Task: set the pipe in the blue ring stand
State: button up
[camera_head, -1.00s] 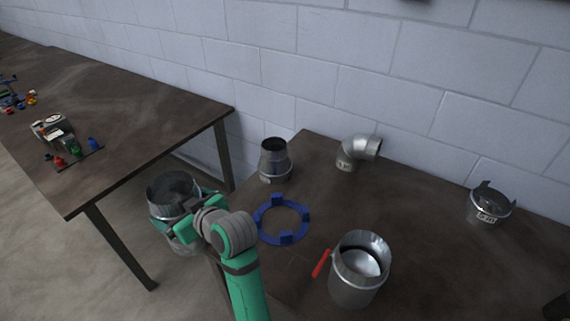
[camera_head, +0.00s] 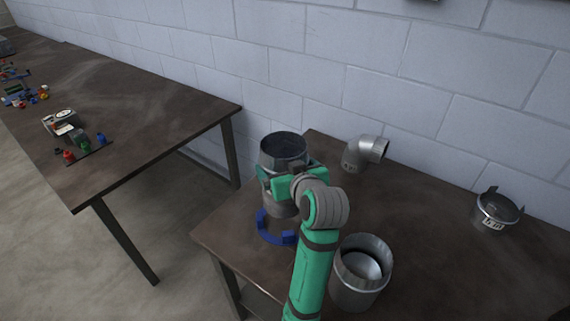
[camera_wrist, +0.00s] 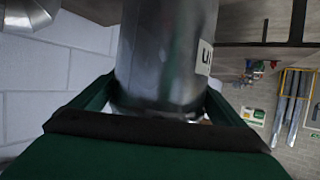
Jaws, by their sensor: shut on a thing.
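The pipe (camera_head: 282,152) is a grey metal cylinder, held roughly upright with its open end up. My gripper (camera_head: 283,182) is shut on it; the wrist view shows the shiny pipe (camera_wrist: 165,55) with a white label, between the green fingers (camera_wrist: 160,105). The blue ring stand (camera_head: 268,232) lies on the near table. In the head view the pipe's lower end covers the far part of the ring, and my arm covers its right part. I cannot tell the gap between pipe and ring.
A wide metal pipe (camera_head: 361,283) stands right of my arm. A metal elbow (camera_head: 362,155) and a short collar with tabs (camera_head: 496,212) stand farther back on the table (camera_head: 430,235). The left table (camera_head: 150,115) holds small coloured parts. A block wall (camera_head: 390,70) closes the back.

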notch_tip(320, 180, down, 9)
jog(key=shift+r, duration=0.15)
dwell(0.9)
dwell(0.5)
jog(key=o, duration=1)
jog(key=v, duration=1)
jog(key=shift+s+r, duration=0.1)
jog(key=shift+s, duration=0.2)
